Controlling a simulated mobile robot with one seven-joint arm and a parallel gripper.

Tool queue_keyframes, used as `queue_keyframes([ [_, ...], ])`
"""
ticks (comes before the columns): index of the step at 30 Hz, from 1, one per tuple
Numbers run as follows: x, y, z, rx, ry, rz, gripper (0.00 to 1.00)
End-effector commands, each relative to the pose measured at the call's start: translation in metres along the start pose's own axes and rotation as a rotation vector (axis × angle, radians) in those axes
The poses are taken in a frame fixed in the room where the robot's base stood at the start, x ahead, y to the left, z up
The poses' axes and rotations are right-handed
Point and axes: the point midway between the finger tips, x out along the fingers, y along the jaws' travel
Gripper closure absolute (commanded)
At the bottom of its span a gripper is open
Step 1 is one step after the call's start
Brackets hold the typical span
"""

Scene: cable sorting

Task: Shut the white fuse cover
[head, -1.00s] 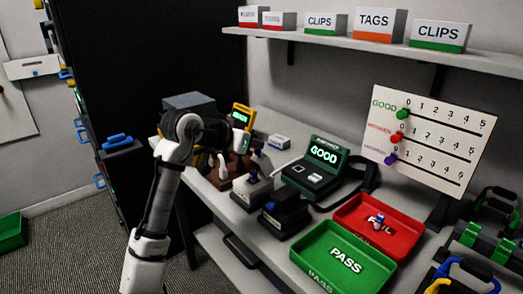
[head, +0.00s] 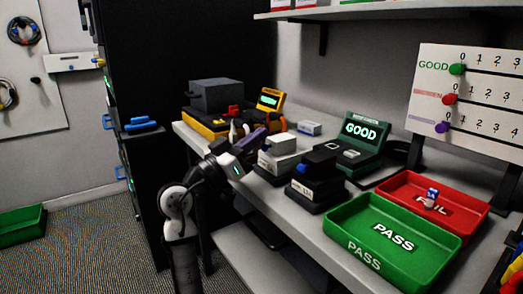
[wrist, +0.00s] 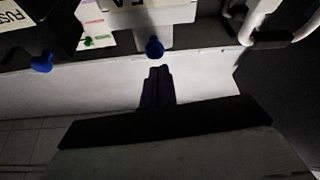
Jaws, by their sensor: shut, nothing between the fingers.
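The white fuse box (head: 284,146) stands on a dark base near the front edge of the bench, and its white top looks lowered. Its front, with a blue knob (wrist: 155,47), shows in the wrist view. My gripper (head: 258,134) is shut and empty, at the bench-edge side of the white box. In the wrist view my gripper's fingertips (wrist: 159,69) are together, just below the blue knob in the picture. I cannot tell whether they touch it. Whether the cover is fully closed cannot be told.
A black fuse box (head: 318,166) with a blue knob stands right of the white one. A green tester (head: 361,132) reads GOOD behind them. A green PASS tray (head: 357,243) and a red FAIL tray (head: 470,221) lie to the right. The bench front edge is close to my arm.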

Motion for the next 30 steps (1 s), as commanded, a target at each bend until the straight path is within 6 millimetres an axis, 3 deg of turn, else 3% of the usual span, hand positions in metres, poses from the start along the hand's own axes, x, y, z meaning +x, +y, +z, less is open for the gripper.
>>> queue_keyframes([
  [1, -0.005, -0.001, 0.01, -0.003, 0.034, 0.007, 1.0],
  [4, -0.009, -0.002, 0.013, -0.006, 0.092, 0.016, 1.0],
  [30, -0.015, -0.003, 0.017, -0.004, 0.086, 0.013, 1.0],
])
